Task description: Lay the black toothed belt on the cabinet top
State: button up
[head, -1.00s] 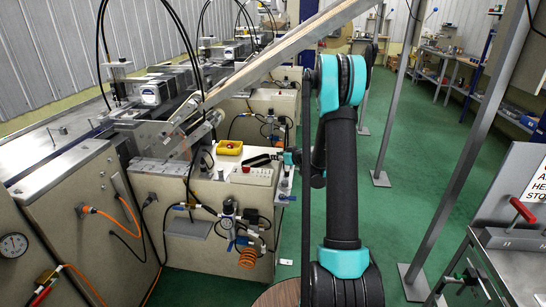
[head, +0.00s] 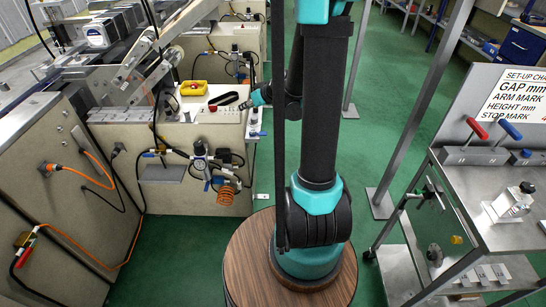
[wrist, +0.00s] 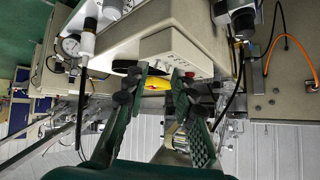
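The black toothed belt (head: 224,98) shows in the head view as a dark, elongated loop by the back edge of a pale button box on the cabinet top (head: 175,118). I cannot tell whether it rests on the box or on the cabinet. A dark oval that looks like the belt (wrist: 127,66) shows beside the left fingertip in the wrist view. My gripper (wrist: 159,72) is open, its two green fingers spread with nothing held between them. In the head view my gripper (head: 245,104) is small, at the right end of the box, right of the belt.
The pale button box (head: 215,115) has a red button. Hoses and a regulator (head: 200,150) hang on the cabinet front. A grey post (head: 425,110) and a metal trolley (head: 500,230) stand right. Green floor lies between.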

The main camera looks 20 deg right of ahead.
jog(key=s+d+f+m+g+h, duration=0.1)
jog(key=s+f+m+g+h, duration=0.1)
jog(key=s, duration=1.1)
jog(key=s+d+f+m+g+h, duration=0.1)
jog(key=s+f+m+g+h, duration=0.1)
jog(key=s, duration=1.2)
jog(key=shift+d+h, duration=0.25)
jog(key=shift+h, duration=0.35)
jog(key=shift+f, duration=0.1)
